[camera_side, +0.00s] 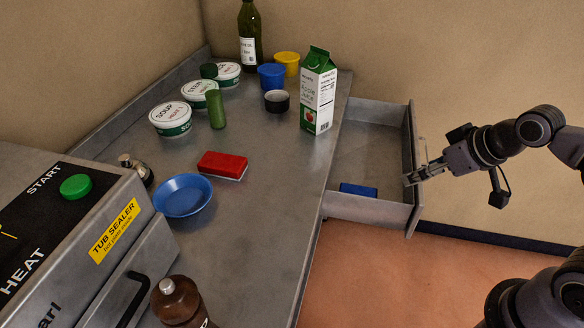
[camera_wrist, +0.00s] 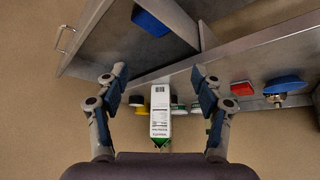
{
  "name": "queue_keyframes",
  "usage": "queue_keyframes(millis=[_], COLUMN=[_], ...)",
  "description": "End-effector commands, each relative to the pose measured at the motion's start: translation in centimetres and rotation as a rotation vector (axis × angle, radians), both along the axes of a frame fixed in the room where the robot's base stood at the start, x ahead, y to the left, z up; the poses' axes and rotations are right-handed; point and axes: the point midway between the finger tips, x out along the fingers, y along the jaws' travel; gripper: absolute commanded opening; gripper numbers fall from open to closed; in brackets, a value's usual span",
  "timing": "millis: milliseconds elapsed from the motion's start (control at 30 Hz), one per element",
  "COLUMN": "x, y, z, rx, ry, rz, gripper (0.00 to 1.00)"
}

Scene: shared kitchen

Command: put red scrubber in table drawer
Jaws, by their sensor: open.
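The red scrubber (camera_side: 223,166) lies on the steel tabletop, right of and behind the blue bowl; it also shows in the wrist view (camera_wrist: 242,88). The table drawer (camera_side: 372,208) is pulled out on the table's right side, with a blue block (camera_side: 358,190) inside; the drawer also shows in the wrist view (camera_wrist: 110,30). My gripper (camera_side: 412,178) is at the drawer's front panel in the side view, well away from the scrubber.
A green and white juice carton (camera_side: 318,92) stands at the table edge beside the drawer. Blue bowl (camera_side: 182,195), several soup tubs (camera_side: 170,118), a green bottle (camera_side: 250,40) and a tub sealer (camera_side: 75,240) stand around the scrubber. The tabletop right of the scrubber is clear.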

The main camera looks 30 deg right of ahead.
Motion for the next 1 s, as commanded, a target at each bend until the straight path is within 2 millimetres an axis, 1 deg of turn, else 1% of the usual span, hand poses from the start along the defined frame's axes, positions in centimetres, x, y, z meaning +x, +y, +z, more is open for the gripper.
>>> queue_keyframes(millis=[367,467,567,667,833,1000], x=[0.1,0.6,2.1,4.5,8.9,13.1], y=[0.1,0.5,1.6,3.5,7.1,10.7], z=[0.1,0.2,0.7,1.2,1.8,1.8], rx=[0.002,0.038,0.138,0.299,0.613,0.925], ry=[0.0,-0.004,-0.014,-0.019,0.003,0.069], rz=[0.0,-0.023,-0.089,-0.2,-0.412,-0.627], gripper=[0.68,0.68,0.68,0.68,0.68,0.68])
